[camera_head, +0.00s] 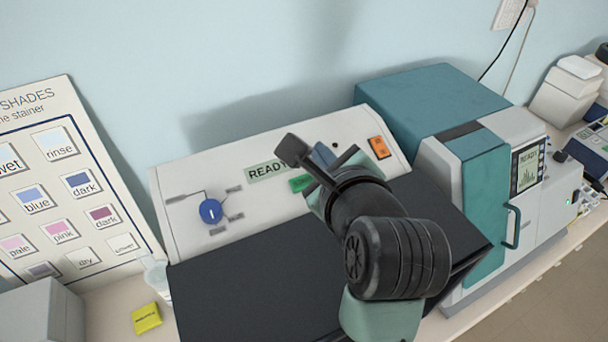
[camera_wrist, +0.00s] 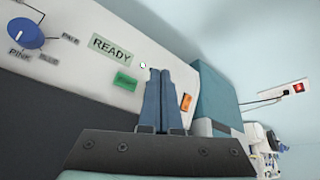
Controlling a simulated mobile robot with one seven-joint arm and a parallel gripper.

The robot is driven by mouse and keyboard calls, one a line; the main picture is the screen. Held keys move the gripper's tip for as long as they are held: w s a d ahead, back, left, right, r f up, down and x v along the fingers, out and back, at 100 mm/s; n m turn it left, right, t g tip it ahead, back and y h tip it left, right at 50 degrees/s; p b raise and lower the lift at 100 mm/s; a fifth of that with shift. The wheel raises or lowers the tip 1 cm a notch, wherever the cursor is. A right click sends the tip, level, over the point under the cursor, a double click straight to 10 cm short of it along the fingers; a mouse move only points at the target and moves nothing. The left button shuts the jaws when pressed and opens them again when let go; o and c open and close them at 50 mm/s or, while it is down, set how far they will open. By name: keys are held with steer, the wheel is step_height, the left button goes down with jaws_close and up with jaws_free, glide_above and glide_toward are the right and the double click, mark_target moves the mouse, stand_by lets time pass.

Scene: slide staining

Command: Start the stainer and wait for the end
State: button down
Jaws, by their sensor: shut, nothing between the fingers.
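The stainer is the machine with a white sloping panel (camera_head: 265,150) and a dark lid below it. Its display (camera_head: 268,171) reads READY, also legible in the wrist view (camera_wrist: 112,49). A green button (camera_head: 300,183) sits under the display, partly hidden by my gripper in the head view and clear in the wrist view (camera_wrist: 125,82). A blue knob (camera_head: 210,211) is at the panel's left and an orange switch (camera_head: 378,146) at its right. My gripper (camera_wrist: 160,72) is shut and empty in front of the panel, between button and switch; contact cannot be told.
A teal and white machine (camera_head: 485,190) with a handle and screen stands to the right. A shade chart board (camera_head: 60,170) leans at the left. A yellow block (camera_head: 146,318) and a clear cup (camera_head: 157,279) are beside the stainer. Open wall is behind.

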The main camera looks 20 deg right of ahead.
steer(key=b, duration=0.7)
glide_above(309, 181)
steer(key=s, duration=0.3)
steer(key=f, duration=0.6)
steer(key=shift+s+a+f, duration=0.15)
steer(key=shift+a+f, duration=0.1)
steer(key=shift+f, duration=0.1)
steer(key=shift+w+f+b, duration=0.35)
steer(key=shift+f, duration=0.35)
steer(key=shift+w+f, duration=0.15)
steer(key=shift+f, duration=0.25)
